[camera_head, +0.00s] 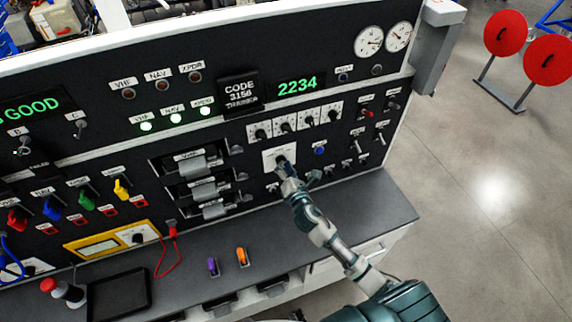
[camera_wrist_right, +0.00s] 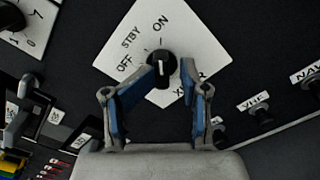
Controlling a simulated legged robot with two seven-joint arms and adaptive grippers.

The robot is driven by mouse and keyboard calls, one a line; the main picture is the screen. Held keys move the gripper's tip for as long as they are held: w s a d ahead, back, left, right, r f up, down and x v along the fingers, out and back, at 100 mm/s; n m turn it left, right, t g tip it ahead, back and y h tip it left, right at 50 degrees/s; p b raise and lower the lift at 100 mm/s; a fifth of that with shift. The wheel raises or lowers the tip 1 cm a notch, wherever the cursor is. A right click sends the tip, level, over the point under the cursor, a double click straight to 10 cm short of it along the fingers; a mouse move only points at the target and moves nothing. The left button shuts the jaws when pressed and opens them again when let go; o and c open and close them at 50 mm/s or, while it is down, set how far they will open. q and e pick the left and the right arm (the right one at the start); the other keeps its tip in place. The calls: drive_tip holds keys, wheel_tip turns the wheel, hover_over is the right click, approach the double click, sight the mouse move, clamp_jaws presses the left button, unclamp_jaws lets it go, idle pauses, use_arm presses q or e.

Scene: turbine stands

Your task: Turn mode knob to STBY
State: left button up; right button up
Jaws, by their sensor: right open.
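The mode knob (camera_wrist_right: 160,66) is a round black knob on a tilted white plate (camera_wrist_right: 135,47) labelled OFF, STBY and ON, with a partly covered label at the lower right. A white mark shows on the knob; I cannot tell firmly which label it points to. In the head view the knob (camera_head: 280,160) sits on the white plate (camera_head: 270,157), partly hidden by my gripper. My right gripper (camera_wrist_right: 173,78) is open, its blue-padded fingers on either side of the knob. Contact is unclear. It also shows in the head view (camera_head: 287,176). My left gripper is out of view.
Small selector knobs (camera_head: 284,126) sit just above the plate, a blue button (camera_head: 320,150) to its right and drawer-like slots (camera_head: 203,190) to its left. The grey bench top (camera_head: 330,205) below holds a purple (camera_head: 212,266) and an orange item (camera_head: 242,257).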

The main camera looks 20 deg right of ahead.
drive_tip(key=shift+w+a+f, duration=0.15)
drive_tip(key=shift+w+a, duration=0.4)
drive_tip(key=shift+a, duration=0.25)
drive_tip(key=shift+w, duration=0.1)
drive_tip(key=shift+d, duration=0.25)
drive_tip(key=shift+s+d+f, duration=0.25)
drive_tip(key=shift+d+f, duration=0.2)
drive_tip(key=shift+d, duration=0.35)
drive_tip(key=shift+a, duration=0.25)
drive_tip(key=shift+c, duration=1.2)
drive_tip(key=shift+a+r, duration=0.1)
drive_tip(key=shift+a, duration=0.05)
clamp_jaws()
drive_tip(key=d+n+p, duration=0.1)
drive_tip(key=n+p, duration=0.1)
drive_tip(key=shift+w+d+n, duration=0.1)
drive_tip(key=shift+n, duration=0.3)
drive_tip(key=shift+o, duration=0.2)
unclamp_jaws()
drive_tip(key=shift+f, duration=0.2)
drive_tip(key=shift+o, duration=1.4)
drive_tip(key=shift+d, duration=0.15)
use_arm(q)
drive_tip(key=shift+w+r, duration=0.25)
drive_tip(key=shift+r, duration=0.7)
use_arm(e)
drive_tip(key=shift+d, duration=0.25)
